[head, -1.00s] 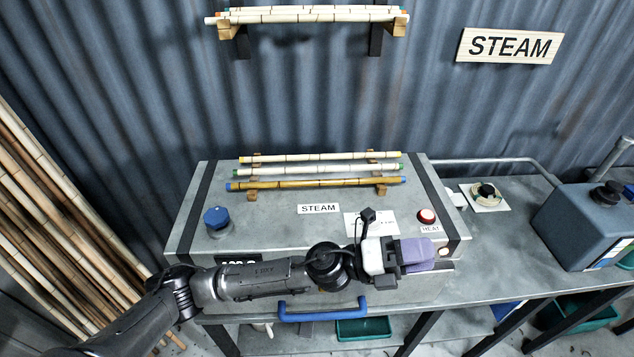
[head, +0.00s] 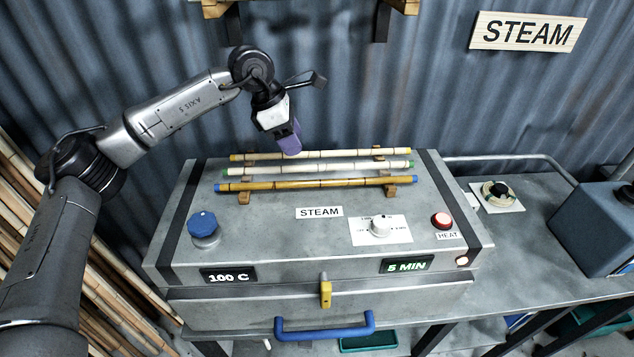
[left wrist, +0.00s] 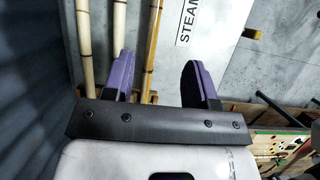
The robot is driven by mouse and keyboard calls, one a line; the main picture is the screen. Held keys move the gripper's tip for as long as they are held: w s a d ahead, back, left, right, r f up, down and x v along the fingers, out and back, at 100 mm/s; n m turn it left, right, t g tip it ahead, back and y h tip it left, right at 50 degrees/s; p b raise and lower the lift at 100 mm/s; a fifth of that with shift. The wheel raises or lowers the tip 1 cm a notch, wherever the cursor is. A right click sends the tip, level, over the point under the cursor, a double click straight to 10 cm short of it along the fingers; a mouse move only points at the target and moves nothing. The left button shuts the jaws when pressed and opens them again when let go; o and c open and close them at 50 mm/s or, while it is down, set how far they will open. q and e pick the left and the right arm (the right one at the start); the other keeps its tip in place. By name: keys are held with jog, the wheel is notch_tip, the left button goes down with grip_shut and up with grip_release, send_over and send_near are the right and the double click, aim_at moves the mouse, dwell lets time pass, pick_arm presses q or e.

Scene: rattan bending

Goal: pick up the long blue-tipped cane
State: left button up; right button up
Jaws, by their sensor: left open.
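The blue-tipped cane (head: 318,184) is golden brown with dark nodes and blue ends. It rests on wooden blocks on top of the grey steam box, the front one of three canes. A pale green-tipped cane (head: 330,168) and a yellow-tipped cane (head: 340,154) lie parallel behind it. My left gripper (head: 291,148) is open with purple fingers, above the canes near the back one, holding nothing. In the left wrist view, the golden cane (left wrist: 152,45) appears between the open fingers (left wrist: 162,75), apart from them. My right gripper is not in view.
The steam box (head: 270,222) has a blue knob (head: 203,225), a dial (head: 379,227), a red button (head: 442,219) and a blue handle (head: 325,331). Wall brackets (head: 405,6) are above. A blue-grey tank (head: 598,228) stands right. Bamboo poles (head: 105,290) lean left.

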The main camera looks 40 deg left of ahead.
pick_arm(q)
send_over(314, 180)
jog(key=s+a, duration=0.1)
jog(key=s, duration=0.1)
notch_tip(314, 180, down, 7)
jog(key=shift+w+f, duration=0.15)
jog(key=shift+f, duration=0.05)
jog(key=shift+a+p+x, duration=0.2)
jog(key=shift+p+x, duration=0.05)
jog(key=shift+x, duration=1.05)
jog(key=shift+a+p+x, duration=0.15)
jog(key=shift+p+x, duration=0.1)
jog(key=shift+x, duration=1.05)
jog(key=shift+f, duration=0.1)
grip_shut()
